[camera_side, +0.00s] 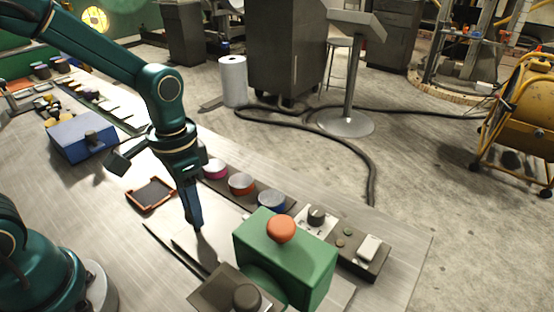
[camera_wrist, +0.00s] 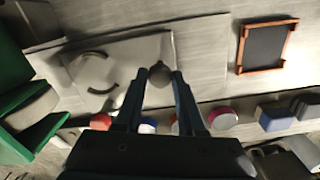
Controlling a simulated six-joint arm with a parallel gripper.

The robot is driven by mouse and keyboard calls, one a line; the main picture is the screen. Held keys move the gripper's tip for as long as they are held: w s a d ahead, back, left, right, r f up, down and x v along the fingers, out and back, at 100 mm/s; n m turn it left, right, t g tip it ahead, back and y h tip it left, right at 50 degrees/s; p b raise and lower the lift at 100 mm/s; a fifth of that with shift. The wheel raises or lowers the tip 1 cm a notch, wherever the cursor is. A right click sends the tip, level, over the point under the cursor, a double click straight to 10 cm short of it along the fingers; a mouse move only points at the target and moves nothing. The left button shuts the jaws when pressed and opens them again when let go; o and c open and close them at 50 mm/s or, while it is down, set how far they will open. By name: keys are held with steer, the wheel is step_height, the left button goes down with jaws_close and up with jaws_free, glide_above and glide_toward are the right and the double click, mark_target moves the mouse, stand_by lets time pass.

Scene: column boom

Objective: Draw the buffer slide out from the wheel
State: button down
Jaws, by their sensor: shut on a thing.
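My gripper (camera_side: 197,230) points down at the pale buffer slide (camera_side: 222,250), left of the green housing (camera_side: 290,262). In the wrist view my gripper (camera_wrist: 160,80) has its fingers closed on a dark round knob (camera_wrist: 160,70) at one end of the slide (camera_wrist: 130,58). The slide is a flat grey plate with a dark curved mark on it. A pale rounded part, seemingly the wheel (camera_wrist: 30,108), shows at the green housing at left in the wrist view. The slide's far end lies toward it; whether they touch I cannot tell.
An orange-framed dark tray (camera_side: 150,207) lies left of my gripper. A row of coloured round pots (camera_side: 240,184) runs behind it. A dark box with a knob (camera_side: 243,297) stands in front. A blue box (camera_side: 83,138) stands far left.

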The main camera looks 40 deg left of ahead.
steer(key=a, duration=0.6)
steer(key=shift+w+a, duration=0.1)
steer(key=c, duration=0.5)
jaws_free()
steer(key=shift+r, duration=0.1)
step_height(320, 180, up, 5)
